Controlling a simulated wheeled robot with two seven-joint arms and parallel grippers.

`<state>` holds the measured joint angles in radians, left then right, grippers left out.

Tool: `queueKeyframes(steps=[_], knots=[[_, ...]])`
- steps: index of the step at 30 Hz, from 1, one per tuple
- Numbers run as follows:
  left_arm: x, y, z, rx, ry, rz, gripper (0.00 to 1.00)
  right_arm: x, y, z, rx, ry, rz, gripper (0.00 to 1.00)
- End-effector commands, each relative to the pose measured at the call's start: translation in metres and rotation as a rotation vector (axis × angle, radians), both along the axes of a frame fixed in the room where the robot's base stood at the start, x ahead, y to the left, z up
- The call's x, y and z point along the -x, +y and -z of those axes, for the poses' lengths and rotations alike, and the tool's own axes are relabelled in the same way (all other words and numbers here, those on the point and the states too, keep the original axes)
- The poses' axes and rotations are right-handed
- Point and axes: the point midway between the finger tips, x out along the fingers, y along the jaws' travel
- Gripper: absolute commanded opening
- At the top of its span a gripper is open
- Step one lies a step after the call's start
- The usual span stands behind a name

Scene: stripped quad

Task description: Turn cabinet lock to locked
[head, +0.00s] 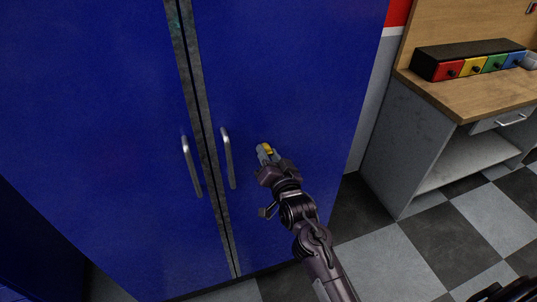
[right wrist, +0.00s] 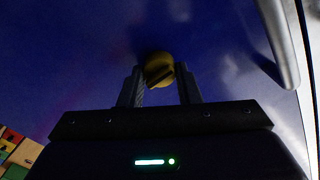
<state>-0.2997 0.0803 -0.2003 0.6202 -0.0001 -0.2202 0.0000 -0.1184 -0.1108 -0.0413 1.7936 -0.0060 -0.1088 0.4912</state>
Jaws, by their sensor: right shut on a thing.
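The tall blue two-door cabinet (head: 290,60) fills the left and middle of the head view, with both doors closed. Its lock is a small round yellow knob (right wrist: 158,69) on the right door, to the right of the right door handle (head: 228,158). The lock also shows as a yellow spot in the head view (head: 267,148). My right gripper (right wrist: 160,84) is at the door and shut on the lock, one finger on each side. A dark slanted bar crosses the knob's face.
The left door's handle (head: 191,165) stands beside the door gap. At the right is a workbench (head: 470,95) with a row of coloured drawers (head: 470,66). The checkered floor (head: 365,255) is clear between cabinet and bench.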

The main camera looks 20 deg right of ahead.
Motion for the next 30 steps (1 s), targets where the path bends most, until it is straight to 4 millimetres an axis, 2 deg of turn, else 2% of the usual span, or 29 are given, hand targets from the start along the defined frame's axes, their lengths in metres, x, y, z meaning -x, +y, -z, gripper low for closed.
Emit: queueKeyframes(steps=[7, 8, 12, 22, 26, 30], knots=[[0.000, 0.000, 0.000, 0.000, 0.000, 0.000, 0.36, 0.000, 0.000, 0.001, -0.002, 0.002, 0.000, 0.07], [0.000, 0.000, 0.000, 0.000, 0.000, 0.000, 0.36, 0.000, 0.000, 0.001, -0.002, 0.002, 0.000, 0.34], [0.000, 0.000, 0.000, 0.000, 0.000, 0.001, 0.36, 0.000, 0.000, 0.000, -0.001, 0.001, -0.001, 0.52], [0.000, 0.000, 0.002, 0.000, 0.001, 0.000, 0.36, 0.004, 0.000, 0.001, 0.000, 0.001, -0.001, 0.52], [0.000, 0.000, 0.008, 0.000, 0.001, 0.000, 0.36, 0.019, 0.000, 0.004, 0.000, 0.002, 0.000, 0.52], [0.000, 0.000, 0.016, 0.000, 0.000, 0.000, 0.36, 0.044, -0.001, 0.004, 0.000, 0.003, -0.001, 0.52]])
